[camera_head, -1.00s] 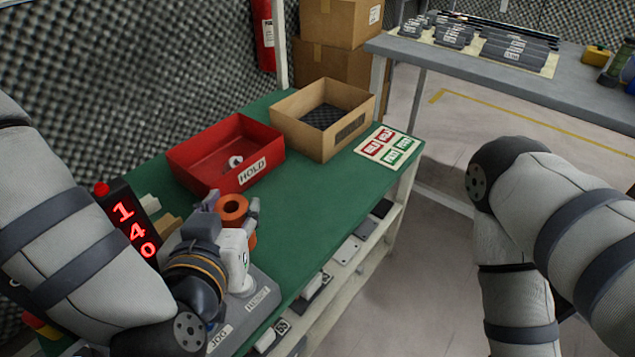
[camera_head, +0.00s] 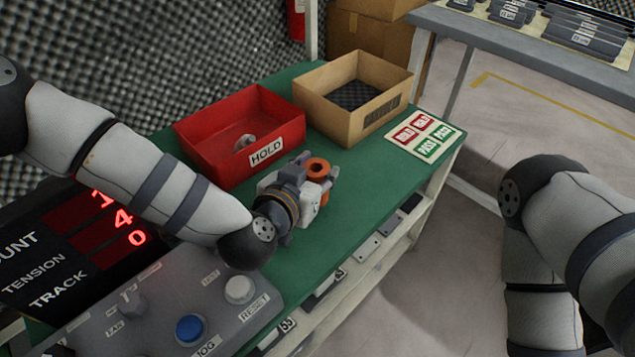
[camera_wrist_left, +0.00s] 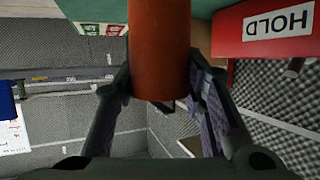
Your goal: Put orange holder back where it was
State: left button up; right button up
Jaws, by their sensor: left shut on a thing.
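The orange holder (camera_head: 317,168) is a round orange piece with a hole in its top. It is held at the tip of my left gripper (camera_head: 316,183), over the green bench in front of the red bin. In the left wrist view the orange holder (camera_wrist_left: 160,50) stands between the two fingers of my left gripper (camera_wrist_left: 160,95), which is shut on it. Its lower part is mostly hidden by the gripper in the head view. My right arm is at the right, but its gripper is not in view.
A red HOLD bin (camera_head: 190,146) with a small object inside and a cardboard box (camera_head: 345,130) stand on the green bench (camera_head: 300,255). HOLD and PASS labels (camera_head: 422,135) lie at its right end. A control panel (camera_head: 165,300) and a red-digit display (camera_head: 75,245) are front left.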

pick_arm(q)
jog(key=shift+w+d+f, duration=0.1)
jog(key=shift+w+f, duration=0.2)
jog(key=shift+f, duration=0.1)
jog(key=shift+w+f+b, duration=0.1)
jog(key=shift+f+b, duration=0.3)
jog(key=shift+f, duration=1.05)
jog(key=shift+f, duration=0.15)
jog(key=o, duration=1.2)
